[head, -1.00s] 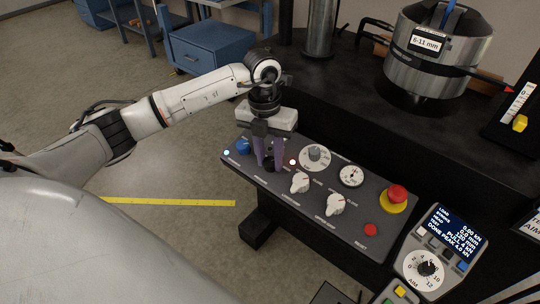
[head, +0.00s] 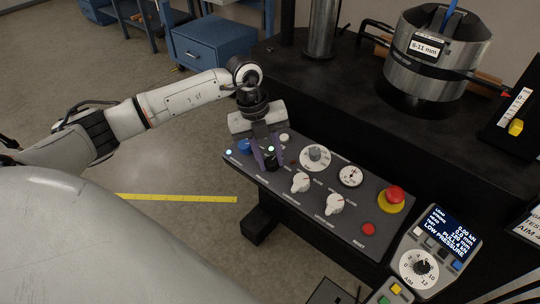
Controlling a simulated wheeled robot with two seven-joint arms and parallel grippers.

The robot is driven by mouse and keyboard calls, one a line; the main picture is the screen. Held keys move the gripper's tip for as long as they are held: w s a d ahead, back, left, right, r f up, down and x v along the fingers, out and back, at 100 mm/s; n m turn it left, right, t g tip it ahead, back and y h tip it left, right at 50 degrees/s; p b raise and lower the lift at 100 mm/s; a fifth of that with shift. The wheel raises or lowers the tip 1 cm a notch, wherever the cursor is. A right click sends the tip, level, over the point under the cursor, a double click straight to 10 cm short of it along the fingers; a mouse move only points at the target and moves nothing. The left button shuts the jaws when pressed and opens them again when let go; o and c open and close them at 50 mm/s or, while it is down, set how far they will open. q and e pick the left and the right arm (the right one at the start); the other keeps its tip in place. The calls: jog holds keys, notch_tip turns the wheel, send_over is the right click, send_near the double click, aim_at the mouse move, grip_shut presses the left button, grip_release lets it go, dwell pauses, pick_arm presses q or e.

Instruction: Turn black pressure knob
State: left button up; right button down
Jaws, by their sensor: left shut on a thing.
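The black pressure knob (head: 270,163) sits on the sloped dark control panel (head: 290,185), near its left end. My right gripper is not in view.
A blue knob (head: 244,146) is close on the left of the gripper. A steel cylinder (head: 437,57) stands behind.

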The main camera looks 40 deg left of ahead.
pick_arm(q)
jog(key=shift+a, duration=0.1)
dwell(0.3)
jog(key=o, duration=1.1)
jog(key=shift+c, duration=0.2)
jog(key=shift+r, duration=0.1)
jog(key=v, duration=1)
jog(key=shift+r, duration=0.1)
